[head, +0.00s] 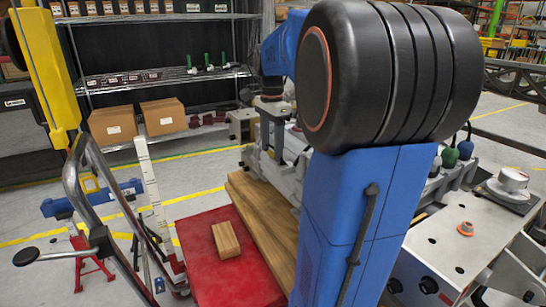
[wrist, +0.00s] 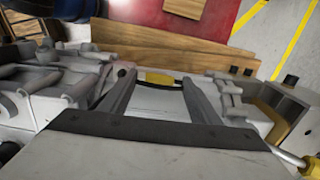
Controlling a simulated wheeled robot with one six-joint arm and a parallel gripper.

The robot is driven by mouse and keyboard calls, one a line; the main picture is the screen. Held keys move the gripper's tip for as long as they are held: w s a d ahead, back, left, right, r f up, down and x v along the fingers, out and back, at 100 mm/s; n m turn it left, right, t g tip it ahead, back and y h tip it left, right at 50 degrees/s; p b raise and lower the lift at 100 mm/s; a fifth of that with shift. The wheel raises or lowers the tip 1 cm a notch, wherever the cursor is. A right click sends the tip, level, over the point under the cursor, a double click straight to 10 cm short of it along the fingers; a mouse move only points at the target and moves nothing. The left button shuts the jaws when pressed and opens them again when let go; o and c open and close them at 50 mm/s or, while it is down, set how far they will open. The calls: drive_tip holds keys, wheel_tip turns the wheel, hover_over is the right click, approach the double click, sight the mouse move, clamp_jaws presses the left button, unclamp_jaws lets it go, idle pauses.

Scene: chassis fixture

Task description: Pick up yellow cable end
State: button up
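In the wrist view, the two grey fingers of my gripper (wrist: 158,88) reach forward from the dark bar and stand well apart. A small yellow piece (wrist: 158,77), which may be the yellow cable end, shows between the fingertips at their far end. Whether a finger touches it I cannot tell. Nothing is visibly clamped. In the head view the yellow cable end does not show, and the blue arm and black rounded part in the foreground hide much of the work area.
Grey metal chassis parts (wrist: 50,85) lie close on both sides of my gripper. A wooden board (wrist: 170,57) lies beyond, with a red surface (head: 225,270) and wood block (head: 226,239) past it. A metal crutch-like frame (head: 110,190) stands at left. Shelves (head: 155,80) line the back.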

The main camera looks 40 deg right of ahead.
drive_tip(key=c, duration=1)
drive_tip(key=shift+c, duration=0.2)
wheel_tip(320, 180, up, 10)
drive_tip(key=shift+r, duration=0.15)
wheel_tip(320, 180, up, 4)
drive_tip(key=shift+f, duration=0.15)
idle(0.7)
